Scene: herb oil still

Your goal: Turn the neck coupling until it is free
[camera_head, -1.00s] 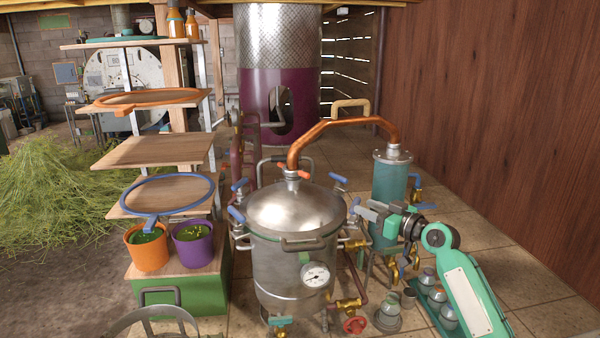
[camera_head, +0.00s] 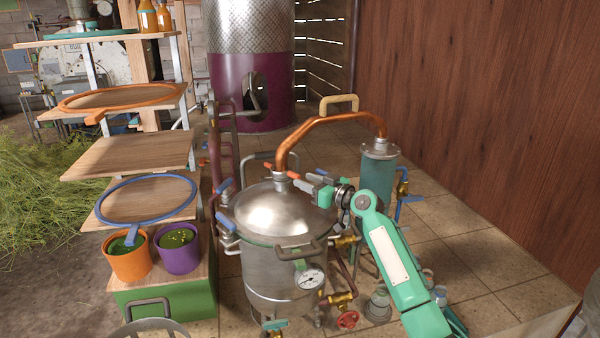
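The neck coupling (camera_head: 281,180) sits at the top of the pot's domed lid, at the foot of the copper pipe (camera_head: 325,121). It has orange-red lugs on its left and right sides. The steel pot (camera_head: 265,270) stands upright below it. My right gripper (camera_head: 303,179) reaches in from the right, level with the coupling, with its fingertips close to the right lug. Whether they touch it, and how far apart the fingers are, is too small to tell. My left gripper is not in view.
The teal condenser (camera_head: 378,173) stands right of the pot, behind my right arm. Clamps with blue handles and a grey lid handle (camera_head: 298,249) ring the lid. Shelves with hoops and a green crate (camera_head: 170,298) stand at left. Floor is clear at far right.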

